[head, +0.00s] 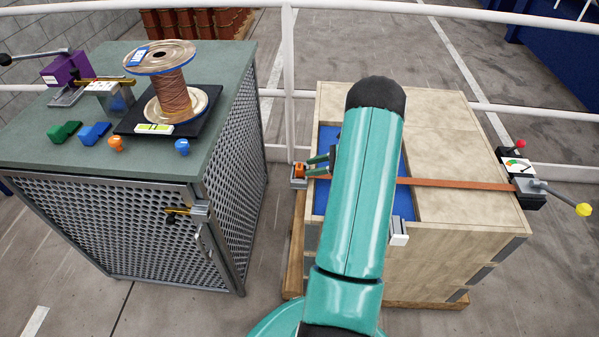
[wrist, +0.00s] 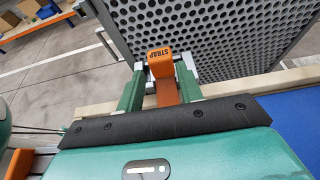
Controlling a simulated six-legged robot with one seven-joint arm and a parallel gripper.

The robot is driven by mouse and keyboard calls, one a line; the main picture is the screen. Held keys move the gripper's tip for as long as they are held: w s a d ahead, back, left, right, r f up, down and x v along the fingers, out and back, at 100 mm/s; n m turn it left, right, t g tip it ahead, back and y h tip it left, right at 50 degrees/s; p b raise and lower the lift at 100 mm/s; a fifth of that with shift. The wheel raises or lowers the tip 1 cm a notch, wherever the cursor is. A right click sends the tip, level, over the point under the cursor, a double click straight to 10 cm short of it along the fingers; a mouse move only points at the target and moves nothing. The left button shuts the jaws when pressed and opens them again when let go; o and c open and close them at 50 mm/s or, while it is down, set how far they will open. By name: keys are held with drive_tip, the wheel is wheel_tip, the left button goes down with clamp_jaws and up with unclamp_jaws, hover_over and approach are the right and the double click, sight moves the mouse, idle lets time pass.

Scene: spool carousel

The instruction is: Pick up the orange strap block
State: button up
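The orange strap block (head: 300,171) sits at the left edge of the wooden crate, on a small grey bracket (head: 298,183). In the wrist view the block (wrist: 160,63), marked STRAP, stands at the far end of the orange strap (wrist: 167,93). My gripper (head: 317,165) points left toward the block from over the crate. In the wrist view my gripper (wrist: 160,76) has its two green fingers apart, one on each side of the strap and block. A gap shows on both sides, so the gripper looks open and holds nothing. My arm hides part of the strap in the head view.
The wooden crate (head: 465,130) has a blue recess (head: 404,197) and a tensioner with a yellow-knobbed lever (head: 560,197) at right. A mesh cabinet (head: 230,150) with a copper spool (head: 172,95) on top stands close at left. White rails run behind.

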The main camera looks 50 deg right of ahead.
sight(299, 166)
drive_tip(key=x, duration=0.5)
drive_tip(key=shift+w, duration=0.2)
drive_tip(key=c, duration=0.7)
drive_tip(key=shift+o, duration=0.2)
drive_tip(key=shift+r, duration=0.1)
drive_tip(key=shift+r, duration=0.15)
